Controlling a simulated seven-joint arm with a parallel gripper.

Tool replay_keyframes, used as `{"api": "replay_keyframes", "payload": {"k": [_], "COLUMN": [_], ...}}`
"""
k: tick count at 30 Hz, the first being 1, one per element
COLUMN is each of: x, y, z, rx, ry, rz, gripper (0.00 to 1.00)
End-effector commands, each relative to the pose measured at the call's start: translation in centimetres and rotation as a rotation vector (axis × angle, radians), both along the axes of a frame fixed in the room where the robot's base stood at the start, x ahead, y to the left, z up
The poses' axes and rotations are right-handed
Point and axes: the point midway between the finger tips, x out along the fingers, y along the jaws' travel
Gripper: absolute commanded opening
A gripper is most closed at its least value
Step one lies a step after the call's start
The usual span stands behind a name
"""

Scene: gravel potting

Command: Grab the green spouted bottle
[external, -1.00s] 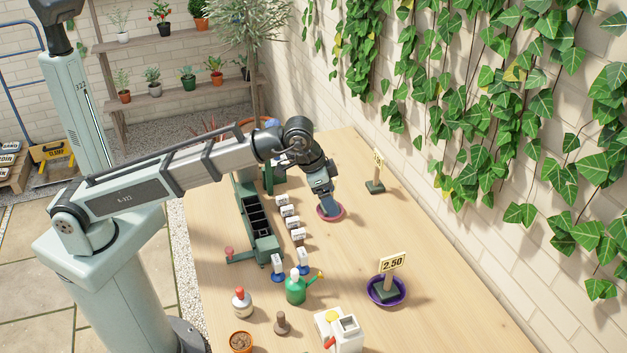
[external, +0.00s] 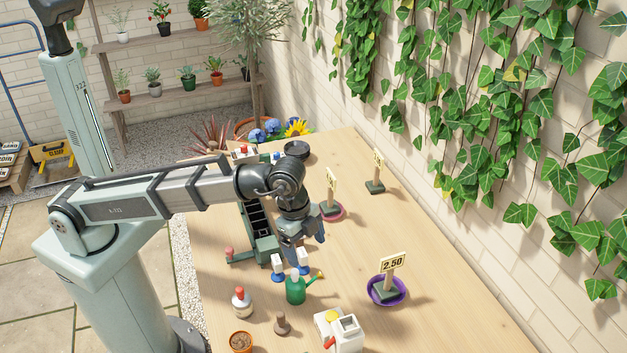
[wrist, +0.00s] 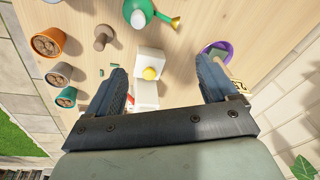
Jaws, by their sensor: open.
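The green spouted bottle (external: 295,289) stands upright on the wooden table, its spout with a yellow tip pointing right. In the wrist view the bottle (wrist: 138,10) is partly cut off at the top edge, its spout reaching right. My gripper (external: 307,246) hangs above the table, a little behind the bottle in the external view and apart from it. In the wrist view my gripper (wrist: 165,85) has its two fingers wide apart with nothing held between them.
Two blue-based white-topped items (external: 278,267) stand close behind the bottle. A spray bottle with red top (external: 241,301), a brown stamp-like tool (external: 281,323) and a white box (external: 346,335) stand nearer. A purple saucer (external: 402,297) holds a price sign. Table right of it is clear.

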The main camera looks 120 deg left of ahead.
Motion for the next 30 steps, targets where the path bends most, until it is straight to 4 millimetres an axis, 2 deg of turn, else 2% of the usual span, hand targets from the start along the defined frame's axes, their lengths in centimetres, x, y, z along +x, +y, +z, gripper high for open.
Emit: {"api": "replay_keyframes", "payload": {"k": [12, 18, 24, 30], "x": [-2.5, -3.2, -3.4, -3.4], "y": [-0.7, -0.9, -0.9, -0.9], "z": [-0.3, -0.3, -0.4, -1.6], "rx": [0.047, 0.057, 0.07, 0.073], "ry": [0.135, 0.165, 0.169, 0.168], "rz": [-0.745, -1.052, -1.216, -1.252], "gripper": [0.86, 0.86, 0.86, 0.86]}}
